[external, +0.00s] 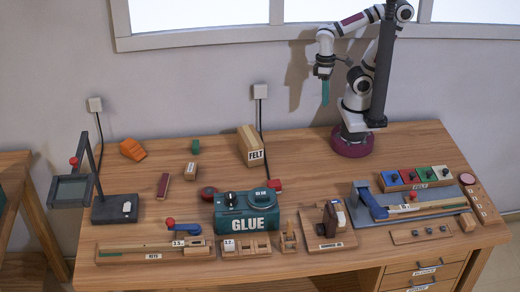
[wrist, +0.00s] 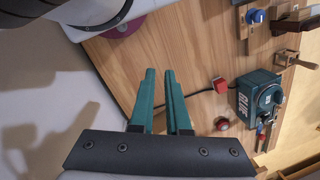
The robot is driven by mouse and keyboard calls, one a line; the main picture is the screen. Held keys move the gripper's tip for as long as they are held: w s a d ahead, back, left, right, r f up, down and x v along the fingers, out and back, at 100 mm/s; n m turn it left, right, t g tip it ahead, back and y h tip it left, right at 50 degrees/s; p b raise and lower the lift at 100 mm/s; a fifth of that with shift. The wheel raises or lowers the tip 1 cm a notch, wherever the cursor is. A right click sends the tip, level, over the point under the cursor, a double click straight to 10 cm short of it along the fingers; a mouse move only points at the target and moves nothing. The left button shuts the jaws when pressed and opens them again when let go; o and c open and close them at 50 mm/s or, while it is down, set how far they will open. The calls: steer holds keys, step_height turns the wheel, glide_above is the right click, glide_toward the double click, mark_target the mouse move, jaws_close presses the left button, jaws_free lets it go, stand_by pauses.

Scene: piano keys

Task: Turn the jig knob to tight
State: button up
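My gripper (external: 325,92) hangs high above the back of the bench, teal fingers pointing down. In the wrist view its fingers (wrist: 160,73) are apart with a narrow empty gap. No knob is plainly marked as the jig knob. A grey plate fixture (external: 440,222) with a blue lever (external: 372,207) stands at the right of the bench. A wooden fixture (external: 313,238) with a dark brown block stands left of it. The teal GLUE box (external: 247,222) has a black dial (external: 231,198) on top. My gripper is far from all of these. Tight markings are not legible.
A FELT box (external: 250,146) stands at the back middle. A KEYS tray (external: 140,254) lies front left, near a dark stand (external: 113,209) with a raised frame. Colored compartments (external: 417,178) are at the right.

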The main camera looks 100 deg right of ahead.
steer(key=o, duration=0.5)
steer(key=w+a+n, duration=0.1)
steer(key=a+n, duration=0.1)
steer(key=n, duration=0.1)
steer(key=w+a+r+n, duration=0.1)
steer(key=w+a+n, duration=0.3)
steer(key=n, duration=0.1)
steer(key=shift+w+a+r+n+h, duration=0.2)
steer(key=shift+a+n+h, duration=0.1)
steer(key=shift+h, duration=0.1)
steer(key=shift+c, duration=0.2)
steer(key=shift+o, duration=1.3)
steer(key=w+a+n, duration=0.1)
steer(key=a+n, duration=0.5)
steer(key=a, duration=0.1)
steer(key=shift+w+a+f+h, duration=0.15)
steer(key=shift+w+f+h, duration=0.15)
steer(key=shift+w, duration=0.1)
steer(key=shift+o, duration=0.6)
steer(key=a+f+n, duration=0.1)
steer(key=a+n, duration=0.4)
steer(key=a, duration=0.2)
steer(key=shift+s, duration=0.35)
steer(key=n, duration=0.8)
glide_above(336, 202)
step_height(336, 202, down, 4)
step_height(336, 202, down, 14)
steer(key=shift+f, duration=0.25)
